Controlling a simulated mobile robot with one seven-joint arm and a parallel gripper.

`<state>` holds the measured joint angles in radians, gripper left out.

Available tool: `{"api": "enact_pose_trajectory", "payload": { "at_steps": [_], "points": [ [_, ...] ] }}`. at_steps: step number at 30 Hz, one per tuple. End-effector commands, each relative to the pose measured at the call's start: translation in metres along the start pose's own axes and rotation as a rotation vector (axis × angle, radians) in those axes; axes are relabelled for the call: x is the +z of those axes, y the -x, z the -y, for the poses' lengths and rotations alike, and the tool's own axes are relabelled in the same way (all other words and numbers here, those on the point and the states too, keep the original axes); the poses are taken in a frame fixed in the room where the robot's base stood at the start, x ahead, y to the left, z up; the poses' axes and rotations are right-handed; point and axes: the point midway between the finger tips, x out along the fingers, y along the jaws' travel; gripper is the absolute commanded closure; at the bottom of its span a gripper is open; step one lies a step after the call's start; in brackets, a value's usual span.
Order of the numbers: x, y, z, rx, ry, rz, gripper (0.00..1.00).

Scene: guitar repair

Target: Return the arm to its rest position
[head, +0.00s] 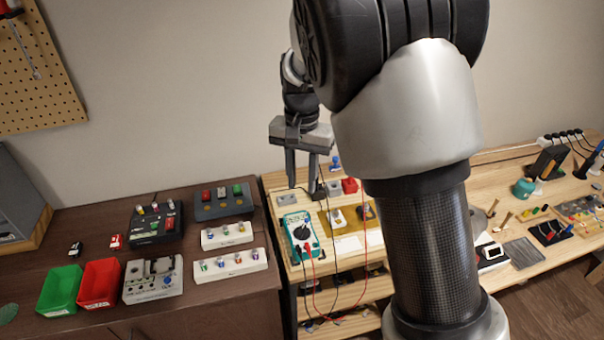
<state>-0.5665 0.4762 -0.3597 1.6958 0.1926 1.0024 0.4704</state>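My gripper (302,168) hangs pointing down in the head view, left of my large arm links. It is above the back of the light wooden shelf unit (272,184). Its two dark fingers are spread apart with a gap between them. I see nothing held in that gap. My arm fills the middle and right of the view and hides part of the benches behind it.
A dark table (60,220) at left holds a green bin (60,290), a red bin (99,284) and several pedal boxes. A teal multimeter (302,232) with leads lies below my gripper. A light workbench (520,222) with tools stands at right.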

Motion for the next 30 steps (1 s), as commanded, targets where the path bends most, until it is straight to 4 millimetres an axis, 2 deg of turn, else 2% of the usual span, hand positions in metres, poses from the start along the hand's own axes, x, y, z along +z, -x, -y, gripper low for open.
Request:
{"api": "enact_pose_trajectory", "payload": {
  "at_steps": [6,20,23,25,30],
  "points": [
    [0.000,0.014,0.000,0.000,-0.001,0.000,0.72],
    [0.001,0.016,-0.002,-0.002,0.000,0.000,0.72],
    [0.003,0.029,-0.011,-0.025,0.006,-0.008,0.72],
    [0.009,0.047,-0.026,-0.054,0.015,-0.021,0.72],
    [0.039,0.101,-0.078,-0.142,0.077,-0.095,0.72]
  ]
}}
